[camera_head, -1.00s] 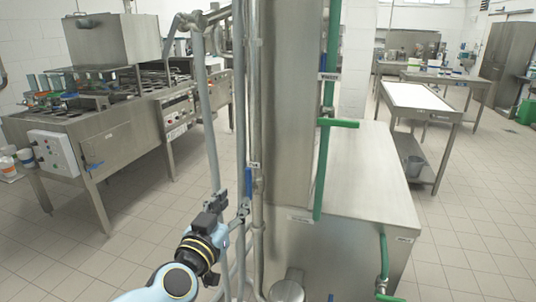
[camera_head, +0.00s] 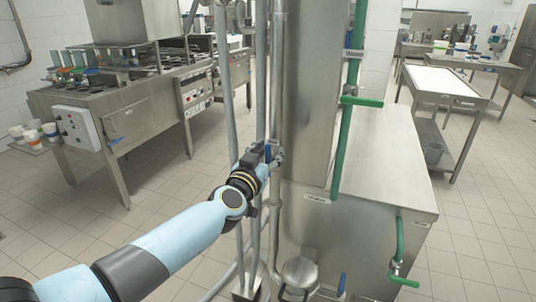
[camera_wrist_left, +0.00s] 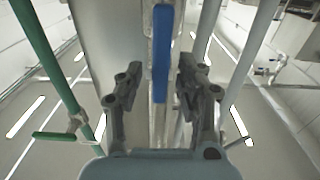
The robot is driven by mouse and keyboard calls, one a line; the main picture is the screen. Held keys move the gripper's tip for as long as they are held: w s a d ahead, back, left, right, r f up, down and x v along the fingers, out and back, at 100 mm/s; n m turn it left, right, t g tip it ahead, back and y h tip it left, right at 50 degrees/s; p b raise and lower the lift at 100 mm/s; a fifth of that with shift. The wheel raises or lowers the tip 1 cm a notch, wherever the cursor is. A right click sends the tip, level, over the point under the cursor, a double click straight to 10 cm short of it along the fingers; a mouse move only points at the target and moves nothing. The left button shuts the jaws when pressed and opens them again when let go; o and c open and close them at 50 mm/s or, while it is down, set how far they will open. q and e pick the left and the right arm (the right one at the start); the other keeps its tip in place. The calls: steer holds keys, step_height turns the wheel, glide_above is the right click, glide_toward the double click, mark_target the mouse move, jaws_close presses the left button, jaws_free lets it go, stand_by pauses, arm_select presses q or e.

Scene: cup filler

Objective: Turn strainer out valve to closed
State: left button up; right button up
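A blue lever handle (camera_head: 268,152) sits on a vertical grey pipe beside the steel column. It also shows upright in the left wrist view (camera_wrist_left: 160,55), lengthwise between the fingers. My left gripper (camera_head: 264,158) is at this handle, with the arm reaching in from the lower left. In the left wrist view my left gripper (camera_wrist_left: 159,82) is open, one finger on each side of the blue handle with gaps visible. Whether its depth matches the handle is hard to tell. The labels are too small to read. My right gripper is not in view.
Vertical grey pipes (camera_head: 229,90) stand close to my left arm. Green pipes with a green handle (camera_head: 361,101) run to the right of the column. A steel box (camera_head: 385,165) stands at right; another blue handle (camera_head: 342,283) is low down. Tiled floor (camera_head: 165,220) is open at left.

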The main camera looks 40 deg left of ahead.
arm_select(q)
steer(key=shift+c, duration=0.5)
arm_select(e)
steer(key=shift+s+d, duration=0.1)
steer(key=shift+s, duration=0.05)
arm_select(q)
jaws_close()
steer(key=shift+w+f, duration=0.1)
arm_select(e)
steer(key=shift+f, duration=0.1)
